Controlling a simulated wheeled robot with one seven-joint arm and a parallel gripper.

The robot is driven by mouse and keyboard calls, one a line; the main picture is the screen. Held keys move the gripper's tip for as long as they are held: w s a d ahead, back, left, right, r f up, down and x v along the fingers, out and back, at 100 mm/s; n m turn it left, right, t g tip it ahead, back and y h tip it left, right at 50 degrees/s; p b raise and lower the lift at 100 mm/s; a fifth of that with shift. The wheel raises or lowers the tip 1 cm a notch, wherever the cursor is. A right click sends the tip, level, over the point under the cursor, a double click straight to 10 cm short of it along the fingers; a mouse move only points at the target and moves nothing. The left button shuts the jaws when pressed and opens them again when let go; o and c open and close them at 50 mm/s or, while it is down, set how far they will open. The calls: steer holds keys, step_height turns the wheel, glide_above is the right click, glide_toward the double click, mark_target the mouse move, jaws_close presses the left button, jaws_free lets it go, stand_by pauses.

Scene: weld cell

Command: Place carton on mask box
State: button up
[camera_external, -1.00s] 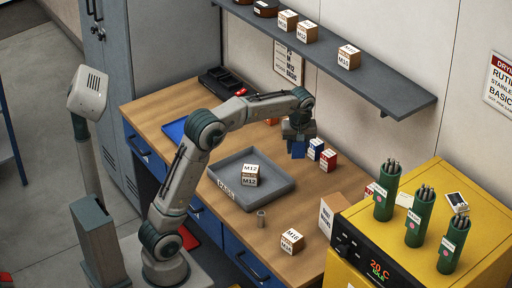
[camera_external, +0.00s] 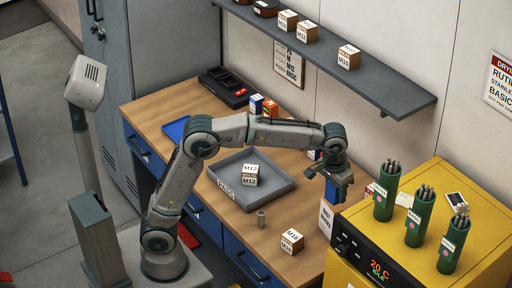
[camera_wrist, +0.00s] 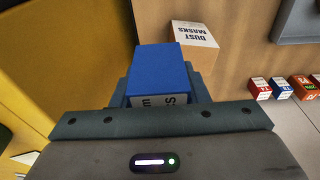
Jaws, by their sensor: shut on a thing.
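My gripper (camera_external: 336,178) is shut on a blue carton (camera_external: 331,192) and holds it in the air. In the wrist view the blue carton (camera_wrist: 160,72) sits between the fingers, with a white lettered face toward the palm. The mask box (camera_wrist: 195,42), brown with a white label reading DUST MASKS, shows just beyond the carton, partly hidden by it. In the external view the mask box (camera_external: 326,216) stands beside the yellow oven, below the carton and partly covered by it and my gripper. I cannot tell how much gap lies between them.
The yellow oven (camera_external: 435,235) stands close on the right, with green rod canisters (camera_external: 414,222) on top. Small cartons (camera_wrist: 258,88) stand by the wall.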

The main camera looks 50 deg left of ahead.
steer(key=w+a+f, duration=0.2)
steer(key=w+a+f+p, duration=0.1)
steer(key=w+a, duration=0.1)
steer(key=w, duration=0.1)
steer(key=w+a+f, duration=0.2)
steer(key=shift+w+a+f+p, duration=0.1)
steer(key=shift+w+f+p, duration=0.2)
steer(key=shift+f+p, duration=0.4)
steer(key=shift+f, duration=1.75)
steer(key=shift+f, duration=0.2)
steer(key=o, duration=1)
steer(key=shift+r, duration=0.15)
